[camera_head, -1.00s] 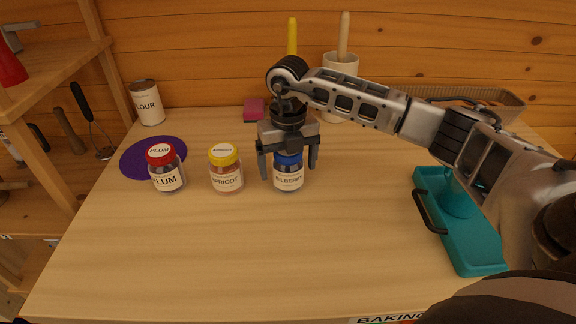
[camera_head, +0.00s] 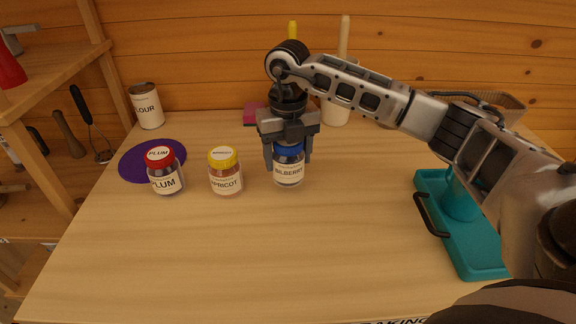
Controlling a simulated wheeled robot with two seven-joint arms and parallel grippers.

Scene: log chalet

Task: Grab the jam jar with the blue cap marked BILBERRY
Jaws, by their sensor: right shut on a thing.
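The jam jar with the blue cap (camera_head: 289,172) bears a white label reading BILBERRY and is upright at the middle of the wooden table. My right gripper (camera_head: 288,155) comes down from above and is shut on this jar, one finger on each side around the cap. The jar's base looks at or slightly above the tabletop; I cannot tell which. A yellow-capped APRICOT jar (camera_head: 225,172) stands just left of it, and a red-capped PLUM jar (camera_head: 163,171) stands further left. My left gripper is not in view.
A purple round mat (camera_head: 138,166) lies behind the PLUM jar, near a FLOUR tin (camera_head: 147,106). A pink block (camera_head: 254,113), a utensil crock (camera_head: 335,110) and a basket (camera_head: 500,107) stand at the back. A teal tray (camera_head: 470,245) lies at right. The table (camera_head: 260,265) is clear in front.

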